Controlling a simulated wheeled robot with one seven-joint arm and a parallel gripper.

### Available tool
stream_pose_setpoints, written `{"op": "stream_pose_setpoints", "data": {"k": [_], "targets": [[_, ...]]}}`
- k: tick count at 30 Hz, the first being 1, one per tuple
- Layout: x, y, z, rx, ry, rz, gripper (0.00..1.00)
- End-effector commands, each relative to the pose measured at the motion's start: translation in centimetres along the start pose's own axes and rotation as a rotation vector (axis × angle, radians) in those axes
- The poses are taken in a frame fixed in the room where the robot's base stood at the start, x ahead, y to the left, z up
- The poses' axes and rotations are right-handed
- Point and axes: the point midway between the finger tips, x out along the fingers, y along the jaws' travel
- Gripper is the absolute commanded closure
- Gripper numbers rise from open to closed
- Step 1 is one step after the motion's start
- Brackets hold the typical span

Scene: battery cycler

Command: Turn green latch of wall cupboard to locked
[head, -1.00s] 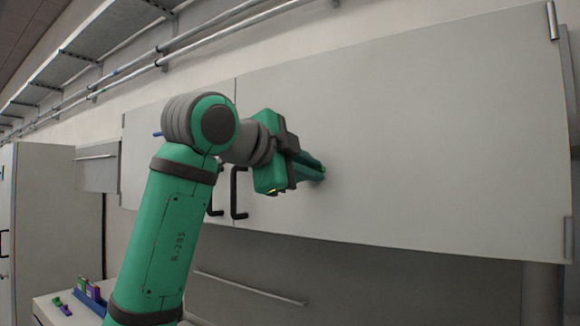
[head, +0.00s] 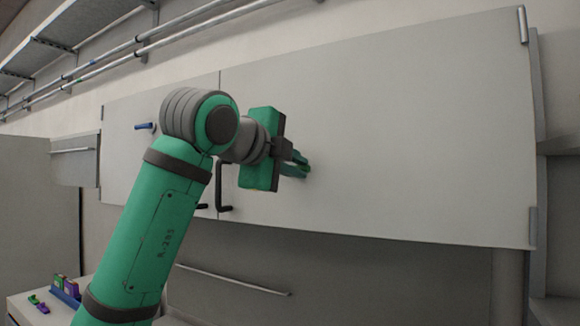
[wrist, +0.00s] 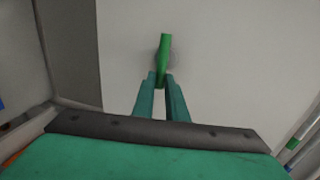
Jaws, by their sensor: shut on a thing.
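The wall cupboard (head: 400,130) has two pale grey doors. Its green latch (wrist: 165,50) shows in the wrist view as a narrow green bar on a round base, standing nearly upright with a slight tilt. My gripper (wrist: 162,88) is shut on the lower end of the latch, one finger on each side. In the head view, my gripper (head: 297,165) is at the right door, near its lower left part. Its fingers mostly hide the latch there.
A black handle (head: 222,188) is left of my gripper. A blue latch (head: 145,126) is on the left door. A low surface with small colored items (head: 65,286) is at the lower left. The right door's face is otherwise clear.

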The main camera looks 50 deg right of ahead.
Motion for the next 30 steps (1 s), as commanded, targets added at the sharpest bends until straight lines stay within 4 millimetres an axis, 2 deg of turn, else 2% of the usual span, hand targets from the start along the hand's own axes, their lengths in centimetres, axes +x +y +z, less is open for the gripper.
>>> {"op": "stream_pose_setpoints", "data": {"k": [7, 8, 9, 10, 18, 22, 26, 30], "targets": [[0.0, 0.1, 0.0, 0.002, -0.002, 0.002, 1.00], [0.0, 0.1, 0.0, 0.002, -0.002, 0.002, 0.83], [0.0, 0.1, 0.0, 0.002, -0.002, 0.002, 0.73], [0.0, 0.1, 0.0, 0.002, -0.002, 0.002, 0.69], [0.0, 0.0, 0.1, 0.001, -0.001, 0.001, 0.69], [-0.7, 0.0, 0.1, 0.001, -0.002, 0.001, 0.69], [-2.5, 0.0, 0.1, 0.001, -0.002, -0.001, 0.69], [-5.2, 0.0, 0.1, 0.001, -0.003, -0.001, 0.69]]}}
